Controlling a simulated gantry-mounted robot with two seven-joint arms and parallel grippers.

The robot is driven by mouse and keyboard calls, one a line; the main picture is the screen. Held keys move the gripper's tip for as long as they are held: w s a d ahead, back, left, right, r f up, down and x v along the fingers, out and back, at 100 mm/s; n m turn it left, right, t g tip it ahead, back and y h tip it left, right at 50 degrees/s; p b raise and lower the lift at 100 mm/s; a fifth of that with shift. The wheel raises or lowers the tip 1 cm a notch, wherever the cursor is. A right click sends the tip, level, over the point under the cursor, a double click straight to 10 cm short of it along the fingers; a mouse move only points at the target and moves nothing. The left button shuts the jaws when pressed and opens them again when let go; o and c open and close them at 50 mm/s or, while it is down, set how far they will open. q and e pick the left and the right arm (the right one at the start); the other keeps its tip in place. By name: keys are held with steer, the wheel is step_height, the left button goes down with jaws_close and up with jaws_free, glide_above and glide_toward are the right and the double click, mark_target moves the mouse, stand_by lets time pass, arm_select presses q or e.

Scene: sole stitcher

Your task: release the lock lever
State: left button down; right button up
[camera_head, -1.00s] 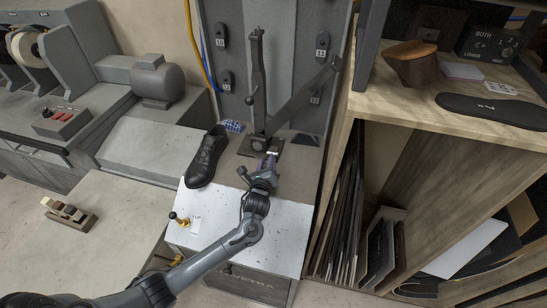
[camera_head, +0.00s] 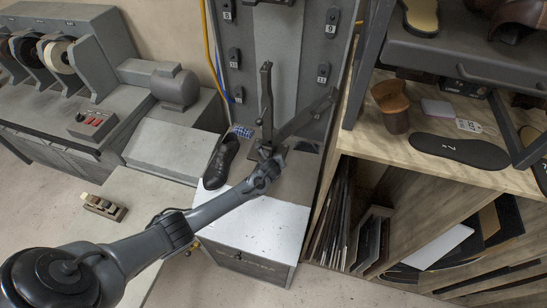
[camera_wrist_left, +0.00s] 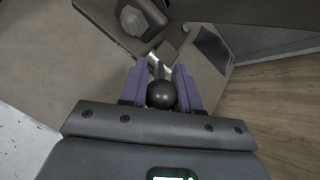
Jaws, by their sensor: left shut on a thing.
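My left gripper (camera_head: 266,172) reaches in from the lower left to the foot of the stitcher's post (camera_head: 266,100). In the left wrist view its purple fingers (camera_wrist_left: 161,92) are closed around a black ball knob (camera_wrist_left: 161,95), which I take to be the lock lever's knob. A short pale metal rod (camera_wrist_left: 156,66) runs from the knob toward the machine base. In the head view the knob is hidden behind the gripper. A separate small dark knob (camera_head: 259,122) sits partway up the post. My right gripper is not in view.
A black shoe (camera_head: 221,161) stands on the machine's table just left of the gripper. A slanted grey arm (camera_head: 308,117) rises to the right of the post. A wooden shelf unit (camera_head: 400,150) stands close on the right, with a black sole (camera_head: 459,150) on it.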

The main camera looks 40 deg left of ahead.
arm_select(q)
steer(key=shift+w+a+r+g+h+p, duration=0.25)
steer(key=shift+w+g+h, duration=0.1)
steer(key=shift+g, duration=0.2)
steer(key=shift+w+a+r+g+h+p, duration=0.15)
steer(key=shift+w+g+h+p, duration=0.15)
steer(key=shift+g, duration=0.25)
steer(key=c, duration=1.2)
jaws_free()
steer(key=shift+d+f, duration=0.1)
steer(key=shift+c, duration=0.2)
steer(key=o, duration=0.4)
steer(key=shift+r, duration=0.2)
